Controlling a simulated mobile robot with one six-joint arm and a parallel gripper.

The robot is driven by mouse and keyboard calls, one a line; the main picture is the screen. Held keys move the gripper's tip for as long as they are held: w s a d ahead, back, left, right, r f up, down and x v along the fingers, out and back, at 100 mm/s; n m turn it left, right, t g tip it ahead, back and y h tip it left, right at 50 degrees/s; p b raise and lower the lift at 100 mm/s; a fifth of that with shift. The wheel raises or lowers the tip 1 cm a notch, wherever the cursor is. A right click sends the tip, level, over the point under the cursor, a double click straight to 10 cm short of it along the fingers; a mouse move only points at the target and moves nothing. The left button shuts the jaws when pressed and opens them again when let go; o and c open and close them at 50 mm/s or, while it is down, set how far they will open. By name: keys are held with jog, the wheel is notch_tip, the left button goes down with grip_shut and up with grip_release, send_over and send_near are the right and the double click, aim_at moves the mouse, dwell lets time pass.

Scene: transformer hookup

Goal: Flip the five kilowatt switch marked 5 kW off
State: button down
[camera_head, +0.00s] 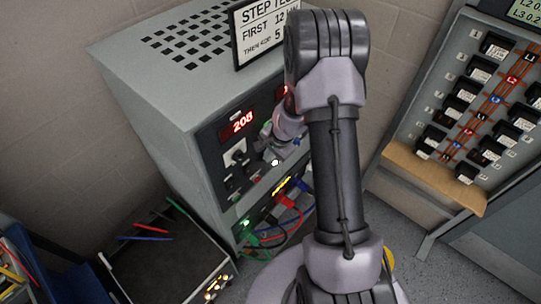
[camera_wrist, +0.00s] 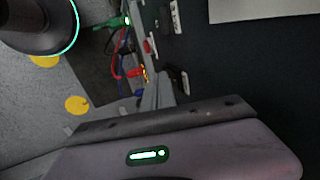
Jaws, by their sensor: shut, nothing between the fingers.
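The grey load cabinet (camera_head: 150,85) stands at the left with a dark front panel (camera_head: 210,145) and a red display reading 208 (camera_head: 243,121). Small switches (camera_head: 236,158) sit below the display; a 5 kW marking cannot be read. My gripper (camera_head: 274,152) is at the right part of this panel, shut and empty, and my arm hides much of the panel there. In the wrist view the gripper fingers (camera_wrist: 160,92) are close to a dark switch with a pale end (camera_wrist: 184,82). I cannot tell whether they touch, or which switch is marked 5 kW.
A sign (camera_head: 268,32) stands on the cabinet, partly hidden, reading "FIRST 12". Green, red and blue plugs (camera_head: 285,201) with cables fill the cabinet's lower front. A breaker board (camera_head: 480,100) stands at right.

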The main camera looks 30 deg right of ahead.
jog(key=shift+w+r, duration=0.25)
jog(key=shift+r, duration=0.4)
dwell(0.4)
